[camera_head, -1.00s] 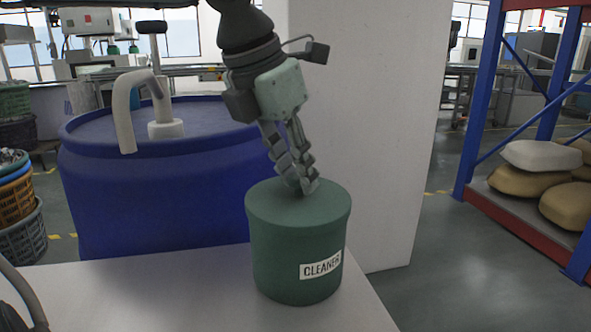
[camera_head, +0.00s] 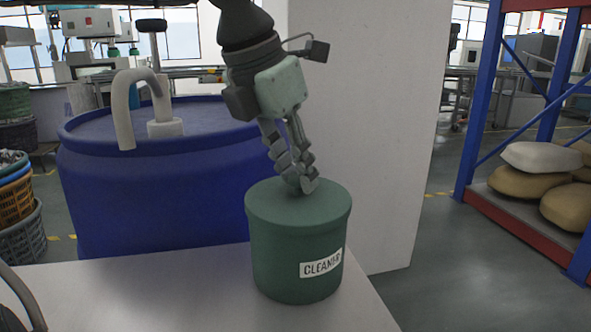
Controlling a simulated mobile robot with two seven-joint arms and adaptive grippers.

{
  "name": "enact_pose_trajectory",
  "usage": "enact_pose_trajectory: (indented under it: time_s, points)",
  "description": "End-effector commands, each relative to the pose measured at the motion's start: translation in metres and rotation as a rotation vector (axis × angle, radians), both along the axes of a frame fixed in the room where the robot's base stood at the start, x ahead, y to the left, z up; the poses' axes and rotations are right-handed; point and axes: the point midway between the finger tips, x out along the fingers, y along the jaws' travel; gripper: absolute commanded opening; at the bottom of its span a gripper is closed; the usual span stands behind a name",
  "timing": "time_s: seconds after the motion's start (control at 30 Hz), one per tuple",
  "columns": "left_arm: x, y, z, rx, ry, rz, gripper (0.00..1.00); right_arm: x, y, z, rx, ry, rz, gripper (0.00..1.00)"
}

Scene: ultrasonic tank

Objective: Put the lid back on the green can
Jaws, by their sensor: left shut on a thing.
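A green can (camera_head: 285,262) with a white "CLEANER" label stands upright near the right edge of the white table. The green lid (camera_head: 330,199) sits on top of the can and looks level, with no gap that I can see. My left gripper (camera_head: 303,188) reaches down from above and is shut on the lid's knob, which its fingers mostly hide. My right gripper is not in view.
The white table (camera_head: 150,290) is bare left of the can. A large blue drum (camera_head: 160,200) with a pump and a pale curved spout stands behind it. A white pillar (camera_head: 375,150) rises behind the can. A blue rack (camera_head: 482,100) with sacks stands at the right.

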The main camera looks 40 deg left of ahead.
Motion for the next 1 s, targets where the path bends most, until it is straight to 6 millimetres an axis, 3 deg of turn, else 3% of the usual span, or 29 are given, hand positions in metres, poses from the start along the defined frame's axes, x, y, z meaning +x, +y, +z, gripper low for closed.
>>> enact_pose_trajectory:
  time_s: [0.43, 0.47, 0.6, 0.67, 0.87, 1.0]
  points:
    - [0.0001, 0.0000, 0.0003, 0.000, -0.001, 0.000, 0.00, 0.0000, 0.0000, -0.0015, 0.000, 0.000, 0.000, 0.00]
    - [0.0001, 0.0000, 0.0003, 0.000, -0.001, 0.000, 0.25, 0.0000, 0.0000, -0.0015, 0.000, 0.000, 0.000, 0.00]
    - [0.0001, 0.0000, 0.0003, 0.000, -0.001, 0.000, 0.43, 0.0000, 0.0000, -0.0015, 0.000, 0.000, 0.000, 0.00]
    - [0.0001, 0.0000, 0.0001, 0.000, -0.001, 0.000, 0.48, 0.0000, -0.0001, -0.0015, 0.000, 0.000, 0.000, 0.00]
    - [0.0001, 0.0000, 0.0001, 0.000, 0.000, 0.000, 0.48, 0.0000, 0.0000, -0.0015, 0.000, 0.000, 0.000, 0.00]
    - [-0.0001, 0.0000, -0.0001, 0.000, 0.000, 0.000, 0.66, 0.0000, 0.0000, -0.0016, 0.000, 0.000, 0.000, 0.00]
